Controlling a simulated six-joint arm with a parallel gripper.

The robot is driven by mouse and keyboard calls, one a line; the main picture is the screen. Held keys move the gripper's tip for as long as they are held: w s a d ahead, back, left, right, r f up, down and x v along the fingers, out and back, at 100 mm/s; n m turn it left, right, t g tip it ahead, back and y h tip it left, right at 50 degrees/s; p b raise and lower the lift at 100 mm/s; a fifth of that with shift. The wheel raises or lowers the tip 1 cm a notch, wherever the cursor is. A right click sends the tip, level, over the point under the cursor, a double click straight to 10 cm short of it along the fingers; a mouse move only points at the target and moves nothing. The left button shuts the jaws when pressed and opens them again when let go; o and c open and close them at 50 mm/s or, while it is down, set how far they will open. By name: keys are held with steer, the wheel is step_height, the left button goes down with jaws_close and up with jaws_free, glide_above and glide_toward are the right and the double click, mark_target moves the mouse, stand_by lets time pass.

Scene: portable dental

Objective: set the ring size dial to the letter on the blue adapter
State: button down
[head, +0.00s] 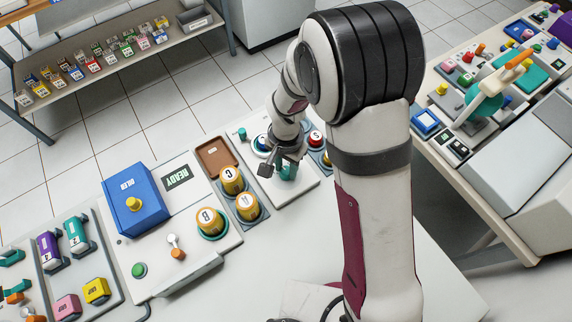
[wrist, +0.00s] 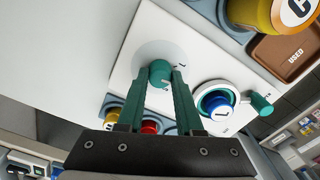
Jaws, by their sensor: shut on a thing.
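The ring size dial is a teal knob (wrist: 160,73) on a pale round plate on a white panel; dark marks beside it are too small to read. In the head view its teal part (head: 288,173) shows beneath my wrist. My gripper (wrist: 168,84) points down with its two teal fingers closed on the sides of the knob. The blue adapter (wrist: 219,107) sits upright in a white and teal ring to the right of the dial in the wrist view. The mark on its top is not clearly legible. In the head view the adapter (head: 262,144) is partly hidden by my wrist.
A small teal knob (wrist: 262,104) stands beside the adapter. Red (head: 315,138) and yellow (head: 327,158) caps stand close behind my wrist. Yellow lettered caps (head: 231,180) and a brown tray (head: 214,155) stand left of the panel. A blue box (head: 134,203) is farther left.

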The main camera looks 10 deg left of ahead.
mark_target(286, 170)
steer(key=n, duration=0.7)
stand_by(0.6)
steer(key=c, duration=0.6)
jaws_free()
steer(key=shift+o, duration=0.2)
step_height(286, 170, up, 16)
